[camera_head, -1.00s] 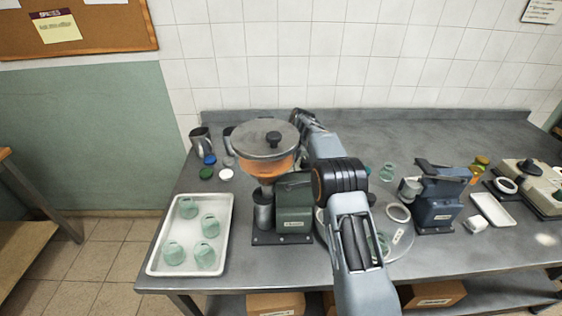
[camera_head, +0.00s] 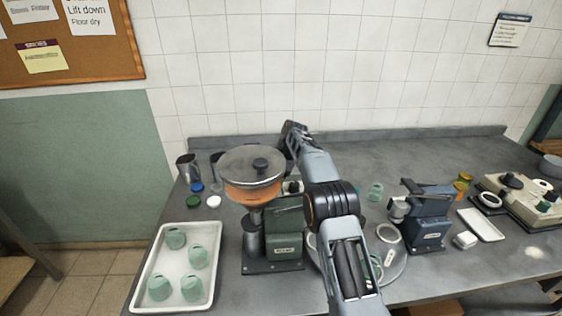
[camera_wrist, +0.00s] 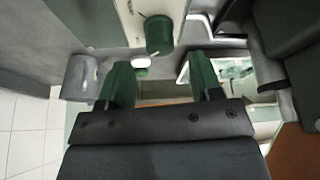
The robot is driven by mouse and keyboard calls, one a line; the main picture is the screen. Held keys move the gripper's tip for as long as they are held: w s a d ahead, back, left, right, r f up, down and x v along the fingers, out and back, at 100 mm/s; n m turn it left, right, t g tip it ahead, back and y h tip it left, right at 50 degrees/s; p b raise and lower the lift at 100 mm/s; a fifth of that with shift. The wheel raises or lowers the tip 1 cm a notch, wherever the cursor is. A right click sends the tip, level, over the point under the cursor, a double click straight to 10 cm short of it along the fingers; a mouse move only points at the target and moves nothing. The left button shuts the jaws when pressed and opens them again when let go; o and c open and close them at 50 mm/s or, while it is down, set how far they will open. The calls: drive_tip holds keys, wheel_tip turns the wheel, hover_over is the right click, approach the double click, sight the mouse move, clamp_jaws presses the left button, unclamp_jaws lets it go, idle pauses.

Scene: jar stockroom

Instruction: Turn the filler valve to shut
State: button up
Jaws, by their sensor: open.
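The filler (camera_head: 285,235) is a dark green machine on the bench in the head view. Its round hopper (camera_head: 250,192) holds something orange under a steel lid. A steel cup-like cylinder stands below the hopper at its left. I cannot clearly make out the valve or its position. My arm reaches past the filler's right side, and its end is behind the hopper, with the fingers hidden there. In the wrist view my gripper (camera_wrist: 161,82) is open, with its two green fingertips apart and nothing between them. A dark green cylinder (camera_wrist: 160,35) shows beyond them; I cannot tell what it is.
A white tray (camera_head: 136,299) with several green jars lies left of the filler. Blue, green and white lids (camera_head: 213,201) and a steel jug (camera_head: 187,168) stand behind it. A turntable and a blue machine (camera_head: 427,220) are to the right.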

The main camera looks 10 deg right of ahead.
drive_tip(key=p+v, duration=0.3)
drive_tip(key=v, duration=0.6)
